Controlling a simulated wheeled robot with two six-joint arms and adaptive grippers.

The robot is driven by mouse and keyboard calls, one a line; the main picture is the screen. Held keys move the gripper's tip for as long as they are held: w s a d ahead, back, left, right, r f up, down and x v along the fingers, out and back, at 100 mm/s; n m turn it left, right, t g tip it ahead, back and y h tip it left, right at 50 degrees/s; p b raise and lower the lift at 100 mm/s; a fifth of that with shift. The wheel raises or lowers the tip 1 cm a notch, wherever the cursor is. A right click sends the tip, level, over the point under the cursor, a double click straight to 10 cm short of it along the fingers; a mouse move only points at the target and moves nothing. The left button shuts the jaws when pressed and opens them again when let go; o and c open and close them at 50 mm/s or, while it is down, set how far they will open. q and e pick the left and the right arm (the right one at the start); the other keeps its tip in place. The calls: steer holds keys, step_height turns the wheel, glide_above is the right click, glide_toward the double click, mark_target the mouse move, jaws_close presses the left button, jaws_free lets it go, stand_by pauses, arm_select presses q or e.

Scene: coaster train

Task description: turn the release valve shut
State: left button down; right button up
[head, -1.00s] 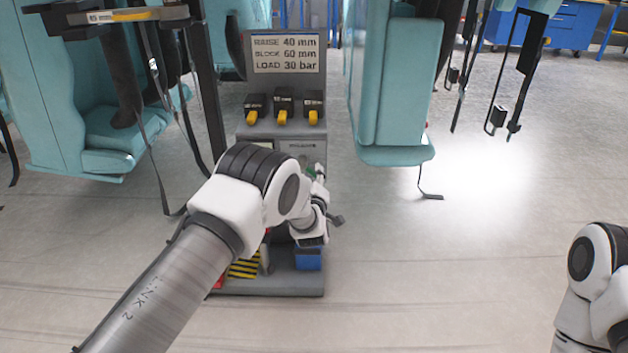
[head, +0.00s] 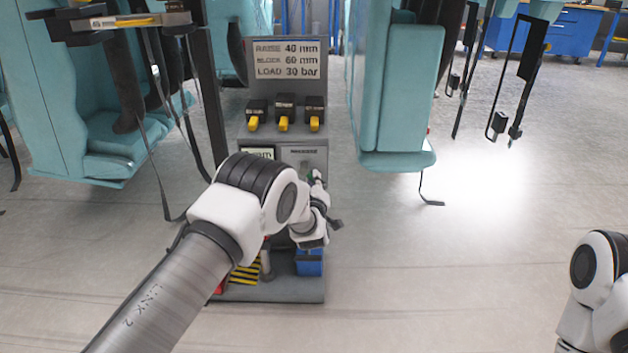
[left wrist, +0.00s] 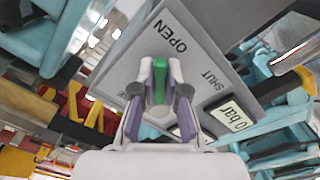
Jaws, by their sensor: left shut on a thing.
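The release valve's green handle (left wrist: 160,92) shows in the left wrist view between the two fingers of my left gripper (left wrist: 160,76). The fingers are closed on it. Behind it is a grey panel (left wrist: 185,75) printed OPEN and SHUT; the handle lies between the two words in the picture, and its exact setting is hard to read. In the head view my left gripper (head: 317,178) is at the front of the grey stand (head: 286,133), small and partly hidden by my own wrist. My right gripper is outside the views.
A display (left wrist: 233,113) on the panel reads "0 bar" at its visible part. Yellow-tipped switches (head: 284,113) sit above, under a sign (head: 287,59). Teal seats (head: 395,95) hang close on both sides. A blue box (head: 309,262) stands on the base. Floor at right is clear.

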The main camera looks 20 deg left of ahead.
arm_select(q)
steer(key=a+m+p, duration=0.1)
steer(key=m, duration=0.4)
steer(key=s+a+m+p, duration=0.1)
steer(key=a+m, duration=0.1)
steer(key=m, duration=0.4)
steer(key=a+m+p, duration=0.1)
steer(key=a+m, duration=0.1)
steer(key=m, duration=0.4)
steer(key=shift+s, duration=0.25)
steer(key=shift+r+m, duration=0.1)
steer(key=shift+m, duration=0.2)
steer(key=c, duration=1.2)
jaws_free()
